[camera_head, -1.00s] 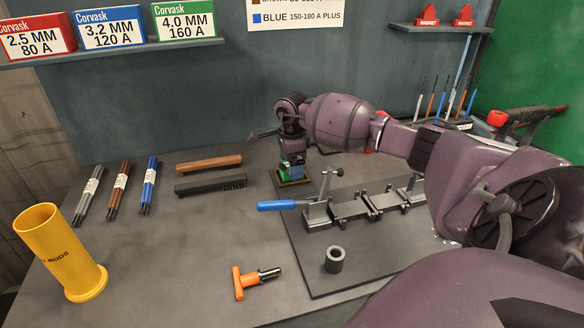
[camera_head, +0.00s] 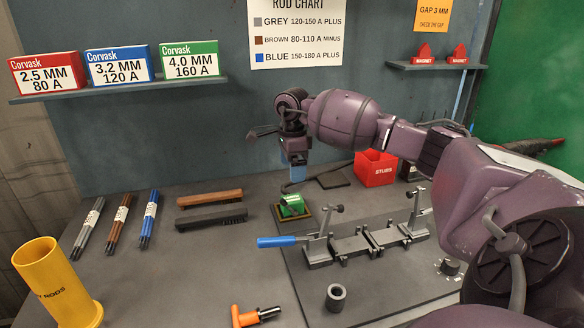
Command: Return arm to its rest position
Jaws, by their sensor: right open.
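My right arm comes in from the right and reaches over the bench. Its gripper (camera_head: 296,174) points down, open, behind and above a small green object (camera_head: 291,204) on a dark square pad with a brownish rim. The gripper looks clear of the green object, and nothing shows between its fingers. My left gripper is out of view.
A clamp fixture (camera_head: 349,245) with a blue handle stands on a dark plate, with a grey pipe ring (camera_head: 336,297) in front. A red STUDS box (camera_head: 376,168) is behind.

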